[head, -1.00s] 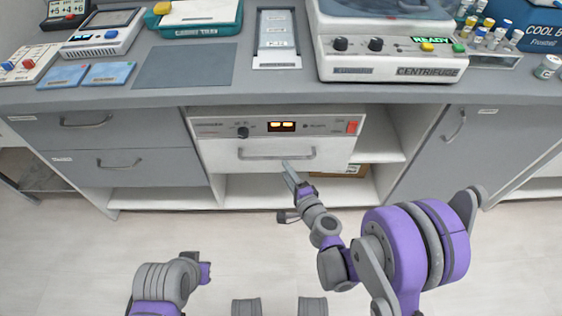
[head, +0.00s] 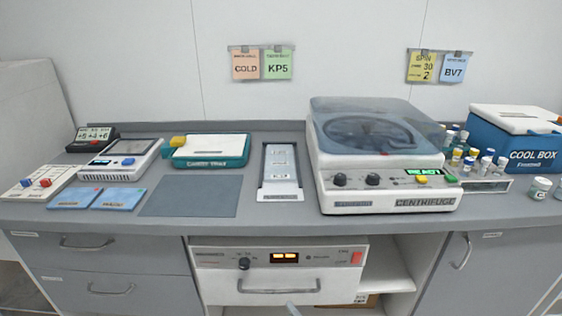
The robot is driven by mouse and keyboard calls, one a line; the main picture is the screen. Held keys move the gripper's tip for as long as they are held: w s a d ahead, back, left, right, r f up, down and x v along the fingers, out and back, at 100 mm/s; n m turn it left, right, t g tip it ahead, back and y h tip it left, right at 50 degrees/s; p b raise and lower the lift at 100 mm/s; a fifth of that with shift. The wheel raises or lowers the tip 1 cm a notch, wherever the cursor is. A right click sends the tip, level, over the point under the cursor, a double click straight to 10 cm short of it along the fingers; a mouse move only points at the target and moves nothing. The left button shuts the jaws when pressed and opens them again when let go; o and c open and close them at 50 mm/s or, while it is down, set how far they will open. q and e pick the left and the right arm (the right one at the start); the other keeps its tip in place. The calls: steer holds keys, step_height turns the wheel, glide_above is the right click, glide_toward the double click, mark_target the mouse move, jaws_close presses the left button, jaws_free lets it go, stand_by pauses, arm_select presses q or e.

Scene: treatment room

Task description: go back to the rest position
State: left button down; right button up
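Neither gripper shows clearly in the head view now. Only a thin grey tip, seemingly the end of my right gripper, shows at the bottom edge, just below the handle of the drawer-like front of the warming unit (head: 279,272). Whether its fingers are open or shut is hidden below the picture. My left arm and gripper are out of the picture.
The grey counter (head: 300,217) holds a centrifuge (head: 390,202) with its lid down and a lit READY display, a teal carrier tray (head: 210,152), a blue cool box (head: 515,140) and several vials. Grey drawers (head: 100,262) are at lower left, a cabinet door (head: 465,275) at right.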

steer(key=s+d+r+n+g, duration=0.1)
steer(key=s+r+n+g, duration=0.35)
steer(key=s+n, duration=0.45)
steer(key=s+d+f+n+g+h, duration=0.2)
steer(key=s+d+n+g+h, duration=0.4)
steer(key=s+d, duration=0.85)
arm_select(q)
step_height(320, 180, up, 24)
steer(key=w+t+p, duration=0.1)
steer(key=p, duration=2)
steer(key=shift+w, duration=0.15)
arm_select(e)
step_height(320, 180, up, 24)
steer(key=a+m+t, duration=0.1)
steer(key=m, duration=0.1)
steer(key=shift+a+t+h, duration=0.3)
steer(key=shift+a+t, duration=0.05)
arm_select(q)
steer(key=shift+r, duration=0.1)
